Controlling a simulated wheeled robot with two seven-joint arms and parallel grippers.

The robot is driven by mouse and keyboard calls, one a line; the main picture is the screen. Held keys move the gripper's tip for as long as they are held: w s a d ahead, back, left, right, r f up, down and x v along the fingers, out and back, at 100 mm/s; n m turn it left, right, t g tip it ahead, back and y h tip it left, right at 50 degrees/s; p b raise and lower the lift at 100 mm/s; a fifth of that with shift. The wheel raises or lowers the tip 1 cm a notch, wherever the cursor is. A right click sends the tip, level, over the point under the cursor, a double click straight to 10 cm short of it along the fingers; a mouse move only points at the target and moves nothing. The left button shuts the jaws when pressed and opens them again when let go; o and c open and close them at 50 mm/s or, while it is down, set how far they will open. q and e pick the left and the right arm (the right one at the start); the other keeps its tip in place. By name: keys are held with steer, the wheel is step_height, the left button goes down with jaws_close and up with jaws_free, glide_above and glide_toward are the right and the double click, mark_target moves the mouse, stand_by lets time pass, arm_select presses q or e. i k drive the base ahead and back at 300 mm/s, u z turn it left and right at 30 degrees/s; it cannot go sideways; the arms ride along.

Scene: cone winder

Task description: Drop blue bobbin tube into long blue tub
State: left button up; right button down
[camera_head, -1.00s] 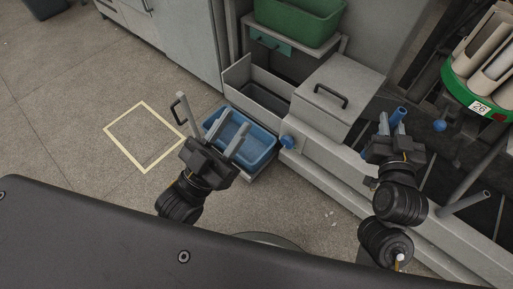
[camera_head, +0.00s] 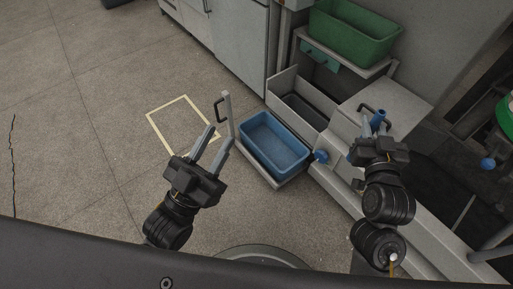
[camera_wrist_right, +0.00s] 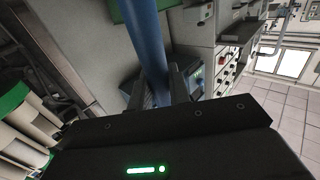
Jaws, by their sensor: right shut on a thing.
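The long blue tub (camera_head: 298,166) rests on a low pull-out carrier near the floor, in the middle of the head view, and looks empty. My right gripper (camera_head: 371,129) is shut on the blue bobbin tube (camera_head: 378,117), right of the tub and apart from it. In the right wrist view the blue tube (camera_wrist_right: 148,40) stands up between the fingers of the right gripper (camera_wrist_right: 160,88); its lower end is hidden. My left gripper (camera_head: 221,136) is open and empty, left of the tub.
A grey box with a black handle (camera_head: 374,111) lies behind the right gripper. A green bin (camera_head: 352,36) sits on a shelf at the back. A blue knob (camera_head: 321,156) sticks out right of the tub.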

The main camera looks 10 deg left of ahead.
mark_target(274, 149)
steer(key=i, duration=0.5)
steer(key=z, duration=1.95)
steer(key=k, duration=1.2)
steer(key=u, duration=2.3)
steer(key=i, duration=0.5)
